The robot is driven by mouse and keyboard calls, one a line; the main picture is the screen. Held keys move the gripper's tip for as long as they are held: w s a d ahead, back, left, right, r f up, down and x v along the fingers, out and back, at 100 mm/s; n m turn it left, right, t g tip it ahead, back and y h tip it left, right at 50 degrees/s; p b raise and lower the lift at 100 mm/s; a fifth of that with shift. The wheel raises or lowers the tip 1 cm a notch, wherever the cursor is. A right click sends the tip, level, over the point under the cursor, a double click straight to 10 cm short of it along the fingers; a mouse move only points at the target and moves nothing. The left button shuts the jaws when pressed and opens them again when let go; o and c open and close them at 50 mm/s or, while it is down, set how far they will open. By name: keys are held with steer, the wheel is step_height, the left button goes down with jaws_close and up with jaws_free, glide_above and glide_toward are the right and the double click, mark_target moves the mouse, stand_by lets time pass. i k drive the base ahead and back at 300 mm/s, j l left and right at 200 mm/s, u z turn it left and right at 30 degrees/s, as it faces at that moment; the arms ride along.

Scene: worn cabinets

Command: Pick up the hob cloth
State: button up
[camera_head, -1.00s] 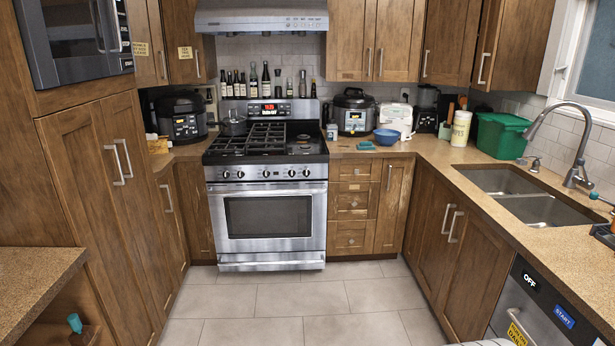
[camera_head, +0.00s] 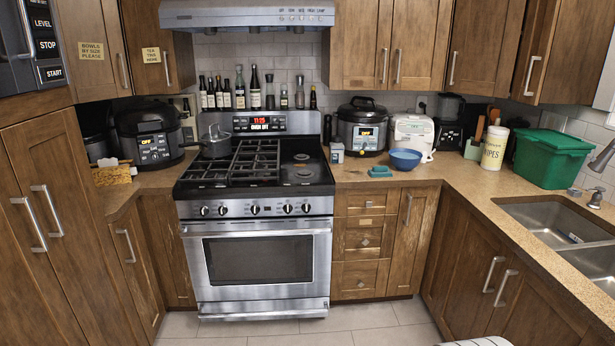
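A small folded teal cloth (camera_head: 380,171) lies on the brown counter just right of the stove, in front of the black and steel cooker and left of the blue bowl. It is the only cloth-like thing near the hob (camera_head: 255,165). It is small in the picture, so its folds are hard to make out. My gripper is not in view. A pale rounded piece shows at the bottom edge, and I cannot tell what it is.
A blue bowl (camera_head: 405,159) stands right of the cloth. A cooker (camera_head: 362,124) and a small grey box (camera_head: 337,152) stand behind it. A saucepan (camera_head: 216,145) sits on the back left of the hob. Floor (camera_head: 340,330) before the stove is clear.

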mark_target(382, 171)
steer(key=i+z, duration=0.15)
steer(key=i, duration=0.55)
steer(key=i+j+z, duration=0.15)
steer(key=i, duration=0.6)
steer(key=i+z, duration=0.3)
steer(key=i, duration=0.15)
steer(key=i+z, duration=0.25)
steer(key=i, duration=0.2)
steer(key=i+j+z, duration=0.3)
steer(key=i, duration=0.15)
